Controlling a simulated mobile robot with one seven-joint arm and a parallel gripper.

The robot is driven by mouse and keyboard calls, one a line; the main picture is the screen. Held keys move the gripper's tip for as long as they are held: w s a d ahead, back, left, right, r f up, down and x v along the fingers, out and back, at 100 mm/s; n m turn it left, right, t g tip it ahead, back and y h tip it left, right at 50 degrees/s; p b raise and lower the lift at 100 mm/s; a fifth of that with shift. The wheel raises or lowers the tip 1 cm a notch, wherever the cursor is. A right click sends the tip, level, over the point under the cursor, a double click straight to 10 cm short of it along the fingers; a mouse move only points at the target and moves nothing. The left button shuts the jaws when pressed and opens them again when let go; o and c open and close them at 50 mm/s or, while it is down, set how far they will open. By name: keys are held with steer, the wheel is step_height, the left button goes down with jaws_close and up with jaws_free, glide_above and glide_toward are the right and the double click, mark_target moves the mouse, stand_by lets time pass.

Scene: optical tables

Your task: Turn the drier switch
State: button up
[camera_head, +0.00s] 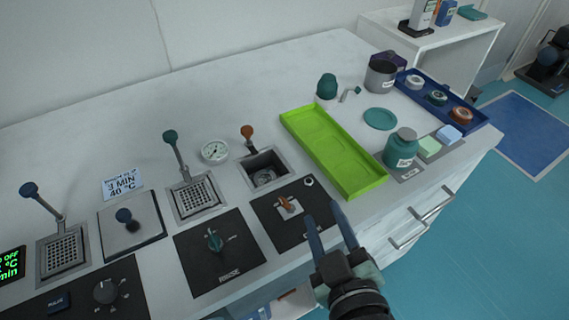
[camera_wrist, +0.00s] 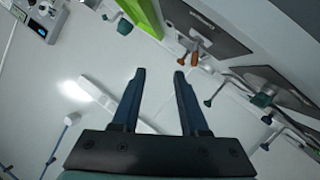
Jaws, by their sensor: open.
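An orange-brown switch (camera_head: 288,205) stands on a black panel (camera_head: 265,226) at the front of the counter, below the sink. The label at its front edge is partly hidden behind my finger and I cannot read it, so I cannot confirm it as the drier switch. My gripper (camera_head: 323,212) is open and empty, just right of this panel and apart from the switch. In the wrist view my gripper (camera_wrist: 154,73) shows two spread fingers with nothing between them. Orange-brown parts (camera_wrist: 195,50) show beyond the right finger there; I cannot tell which is the switch.
Left of it, a teal switch (camera_head: 214,240) sits on a panel marked RINSE. A lime-green tray (camera_head: 333,151) lies behind my gripper, with a teal jar (camera_head: 400,148) to its right. Lever taps (camera_head: 172,146) stand behind the panels. Drawer handles (camera_head: 421,217) stick out from the counter front.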

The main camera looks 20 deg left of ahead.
steer(key=n+g+y+p, duration=0.1)
steer(key=n+g+p, duration=0.1)
steer(key=p, duration=0.1)
glide_toward(284, 206)
steer(key=p+x, duration=0.2)
steer(key=x, duration=0.9)
steer(key=shift+w+a+f, duration=0.1)
steer(key=shift+w, duration=0.05)
jaws_close()
